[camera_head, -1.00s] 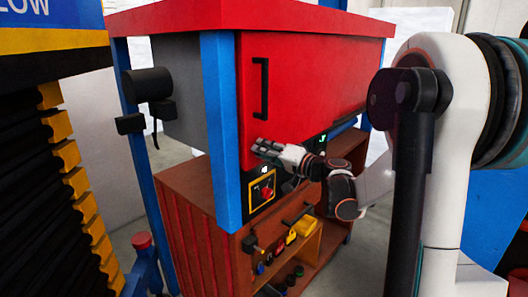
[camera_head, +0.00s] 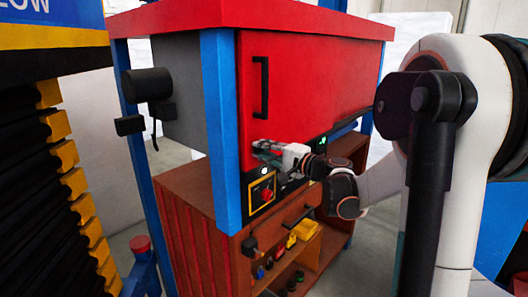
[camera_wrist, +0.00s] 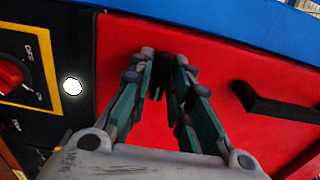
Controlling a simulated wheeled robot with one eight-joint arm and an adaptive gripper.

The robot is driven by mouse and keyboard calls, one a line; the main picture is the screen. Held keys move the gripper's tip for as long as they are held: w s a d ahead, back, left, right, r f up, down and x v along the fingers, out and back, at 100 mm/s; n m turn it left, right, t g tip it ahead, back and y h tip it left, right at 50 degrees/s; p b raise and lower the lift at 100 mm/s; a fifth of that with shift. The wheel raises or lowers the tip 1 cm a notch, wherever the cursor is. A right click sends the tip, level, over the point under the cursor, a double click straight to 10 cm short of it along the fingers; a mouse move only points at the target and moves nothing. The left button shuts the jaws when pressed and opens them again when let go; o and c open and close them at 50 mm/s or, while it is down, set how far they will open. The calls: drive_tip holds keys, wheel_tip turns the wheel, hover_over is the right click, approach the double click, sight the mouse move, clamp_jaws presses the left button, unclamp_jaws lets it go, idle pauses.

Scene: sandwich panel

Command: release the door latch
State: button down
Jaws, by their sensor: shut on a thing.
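The red door (camera_head: 300,90) of the cabinet is flush with its frame, with a long black handle (camera_head: 261,87) upright near its left side. The handle also shows at the right of the wrist view (camera_wrist: 272,105). My gripper (camera_head: 260,149) is at the door's lower left corner, below the handle. In the wrist view, my gripper's fingers (camera_wrist: 162,66) are closed in on a small dark piece against the red door, which I take to be the door latch (camera_wrist: 158,82). The fingers hide most of it.
A control panel with a red knob (camera_head: 267,194) and yellow border is just below my gripper. A lit white lamp (camera_wrist: 72,86) is beside the knob in the wrist view. A blue post (camera_head: 221,130) stands left of the door. Brown shelves (camera_head: 190,230) are underneath.

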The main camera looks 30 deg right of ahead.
idle(0.4)
drive_tip(key=c, duration=1.6)
unclamp_jaws()
drive_tip(key=shift+c, duration=0.2)
drive_tip(key=shift+s, duration=0.1)
drive_tip(key=v, duration=1.1)
drive_tip(key=shift+s+d, duration=0.15)
drive_tip(key=shift+s, duration=0.25)
